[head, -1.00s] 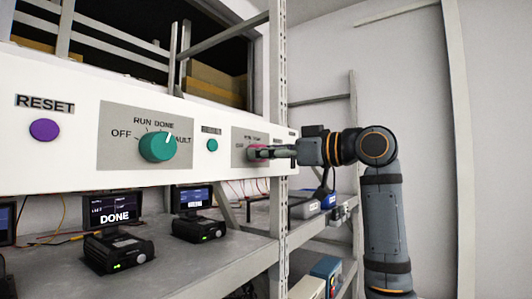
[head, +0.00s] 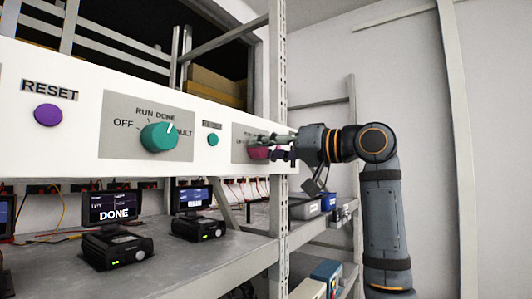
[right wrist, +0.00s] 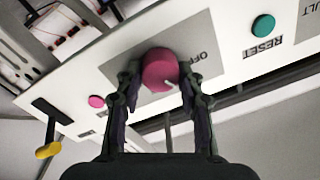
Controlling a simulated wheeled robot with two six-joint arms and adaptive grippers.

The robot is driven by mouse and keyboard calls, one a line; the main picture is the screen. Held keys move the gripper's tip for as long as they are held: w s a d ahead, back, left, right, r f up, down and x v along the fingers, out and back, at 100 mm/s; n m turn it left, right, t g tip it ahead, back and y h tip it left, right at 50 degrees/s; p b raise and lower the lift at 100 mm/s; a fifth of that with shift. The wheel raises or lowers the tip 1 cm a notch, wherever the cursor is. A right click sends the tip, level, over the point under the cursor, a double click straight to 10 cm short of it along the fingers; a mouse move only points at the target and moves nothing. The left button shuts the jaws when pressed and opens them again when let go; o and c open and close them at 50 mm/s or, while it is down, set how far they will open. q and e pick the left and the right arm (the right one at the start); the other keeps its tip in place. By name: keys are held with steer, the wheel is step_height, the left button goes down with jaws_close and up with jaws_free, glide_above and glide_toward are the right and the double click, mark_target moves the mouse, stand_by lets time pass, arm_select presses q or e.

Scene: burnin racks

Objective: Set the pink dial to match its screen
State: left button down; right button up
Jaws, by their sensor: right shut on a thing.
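The pink dial (head: 258,153) sits on a grey plate (head: 240,132) of the white panel, partly hidden by my right gripper (head: 272,148). In the right wrist view the dial (right wrist: 160,68) is between the two fingers, which touch its sides. A white mark on it points down and right in that view, below the OFF label (right wrist: 200,60); the other labels on this plate are hidden. Two small screens stand under the panel: the left one (head: 112,207) reads DONE, and the right one (head: 192,198) carries a word too small to read surely. My left gripper is out of view.
A teal dial (head: 159,137), a purple RESET button (head: 47,115) and a teal button (head: 213,140) are on the same panel (head: 80,160). A metal rack post (head: 279,220) stands beside my right gripper. A yellow-tipped lever (right wrist: 48,148) shows in the wrist view.

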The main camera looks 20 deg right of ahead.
steer(key=shift+m, duration=0.6)
steer(key=o, duration=1.2)
steer(key=shift+d, duration=0.1)
steer(key=shift+s+d, duration=0.1)
steer(key=v, duration=1.2)
steer(key=shift+f, duration=0.1)
